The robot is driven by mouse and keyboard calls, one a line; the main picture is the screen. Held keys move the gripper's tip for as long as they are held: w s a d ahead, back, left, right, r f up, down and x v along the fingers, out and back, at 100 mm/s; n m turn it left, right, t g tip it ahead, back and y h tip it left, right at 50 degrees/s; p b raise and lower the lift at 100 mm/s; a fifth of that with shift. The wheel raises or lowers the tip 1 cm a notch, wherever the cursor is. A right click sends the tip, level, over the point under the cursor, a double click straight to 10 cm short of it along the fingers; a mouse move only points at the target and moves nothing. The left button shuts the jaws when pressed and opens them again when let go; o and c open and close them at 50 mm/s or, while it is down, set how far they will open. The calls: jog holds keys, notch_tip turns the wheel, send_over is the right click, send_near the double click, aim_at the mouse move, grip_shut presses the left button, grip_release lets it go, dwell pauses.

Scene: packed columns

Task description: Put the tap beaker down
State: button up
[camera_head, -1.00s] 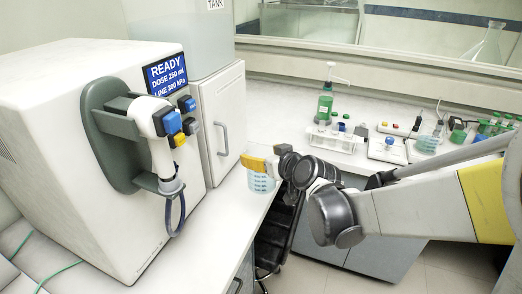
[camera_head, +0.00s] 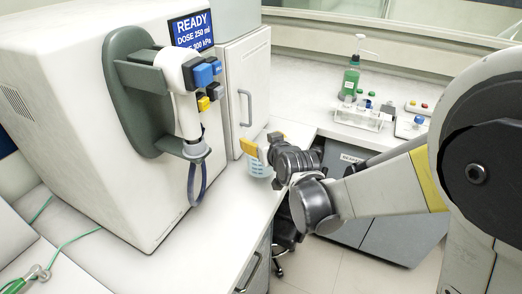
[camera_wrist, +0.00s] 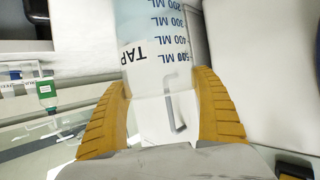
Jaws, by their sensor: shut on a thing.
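The tap beaker (camera_wrist: 158,55) is clear, with blue volume marks and the word TAP, which appears upside down in the wrist view. In the head view the beaker (camera_head: 259,166) shows at the end of my arm, by the bench edge in front of the white cabinet. My gripper (camera_wrist: 163,110) has its yellow fingers on both sides of the beaker and is shut on it. In the head view my gripper (camera_head: 262,148) partly covers the beaker. I cannot tell whether the beaker's base touches the bench (camera_head: 215,228).
A white dispenser machine (camera_head: 90,110) with a READY screen (camera_head: 191,31) and a hanging hose stands at the left. A green bottle (camera_head: 350,80) and a tube rack (camera_head: 358,119) stand on the back bench. The bench front is largely clear; a chair (camera_head: 286,232) is below.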

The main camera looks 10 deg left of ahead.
jog(key=shift+f+b, duration=0.5)
jog(key=shift+f, duration=1)
jog(key=shift+f, duration=0.1)
jog(key=o, duration=1.4)
jog(key=shift+o, duration=0.2)
